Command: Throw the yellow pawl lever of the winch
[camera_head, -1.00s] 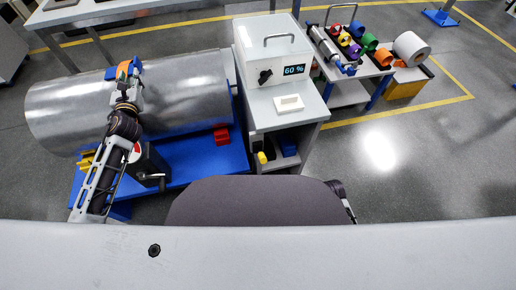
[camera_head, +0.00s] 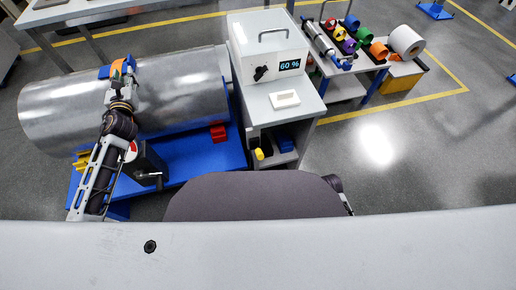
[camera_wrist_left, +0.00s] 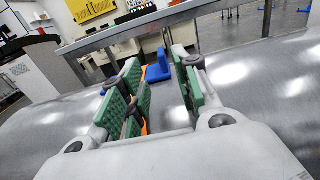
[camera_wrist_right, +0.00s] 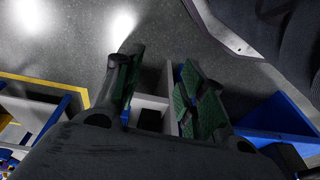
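The winch (camera_head: 150,166) is a dark box with a crank handle at the lower left of the head view, in front of a large silver drum (camera_head: 185,88). I cannot make out its yellow pawl lever for sure; my left arm crosses beside the winch and hides part of it. My left gripper (camera_head: 121,82) is over the drum, beyond the winch, close to an orange strap (camera_head: 119,67) with blue end pieces. In the left wrist view its green-padded fingers (camera_wrist_left: 163,80) are apart with no object clearly held. My right gripper (camera_wrist_right: 153,90) is open and empty above the floor.
A yellow block (camera_head: 82,160) and a red block (camera_head: 218,133) sit by the drum on the blue base (camera_head: 200,165). A grey cabinet (camera_head: 300,110) with a "60 %" display stands right of the drum. A cart with coloured rolls (camera_head: 350,46) stands beyond. Floor at right is clear.

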